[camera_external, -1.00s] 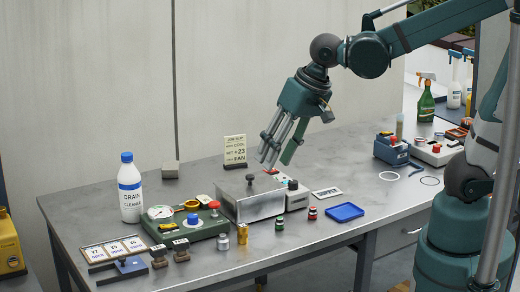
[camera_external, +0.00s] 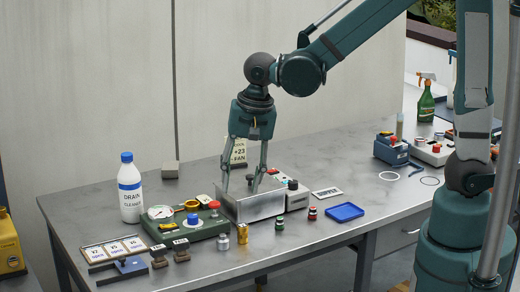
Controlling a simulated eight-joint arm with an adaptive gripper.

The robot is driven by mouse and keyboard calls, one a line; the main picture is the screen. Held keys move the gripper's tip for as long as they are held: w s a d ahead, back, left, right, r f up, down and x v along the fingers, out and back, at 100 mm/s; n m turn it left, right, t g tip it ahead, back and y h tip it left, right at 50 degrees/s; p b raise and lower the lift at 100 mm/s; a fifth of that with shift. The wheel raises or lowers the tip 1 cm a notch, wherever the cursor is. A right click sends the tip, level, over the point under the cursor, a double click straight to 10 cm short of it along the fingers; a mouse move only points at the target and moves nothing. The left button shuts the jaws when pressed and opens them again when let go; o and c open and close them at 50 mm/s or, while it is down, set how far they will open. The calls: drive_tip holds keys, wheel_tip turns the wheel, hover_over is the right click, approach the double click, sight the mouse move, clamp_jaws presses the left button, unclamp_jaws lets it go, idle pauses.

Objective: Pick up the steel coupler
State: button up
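A small silver cylinder (camera_external: 223,242), which looks like the steel coupler, stands upright at the table's front edge. It is left of a brass-coloured cylinder (camera_external: 242,234). My gripper (camera_external: 241,188) points down over the lidded steel box (camera_external: 262,207), behind and above both cylinders. Its two fingers are spread apart, on either side of the dark lid knob (camera_external: 250,179). I cannot tell whether they touch the lid. Nothing shows held between them. The inside of the box is hidden.
A green gauge unit (camera_external: 190,228) and a drain cleaner bottle (camera_external: 130,190) stand left.

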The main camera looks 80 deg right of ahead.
sight(223, 235)
drive_tip(key=w+f+m, duration=0.1)
drive_tip(key=f, duration=0.1)
drive_tip(key=w+f+m+g, duration=0.1)
drive_tip(key=w+f+m, duration=0.1)
drive_tip(key=w+f+m+p, duration=0.1)
drive_tip(key=f, duration=0.2)
drive_tip(key=shift+w+a+g, duration=0.15)
drive_tip(key=shift+a+g, duration=0.15)
drive_tip(key=shift+w+f+m, duration=0.2)
drive_tip(key=shift+f+m, duration=0.15)
drive_tip(key=shift+f, duration=0.2)
drive_tip(key=shift+w+f+m, duration=0.15)
drive_tip(key=shift+f+m, duration=0.2)
drive_tip(key=shift+f, duration=0.15)
drive_tip(key=shift+f, duration=1.25)
drive_tip(key=shift+w+f, duration=0.1)
drive_tip(key=shift+f, duration=2.5)
drive_tip(key=c, duration=1)
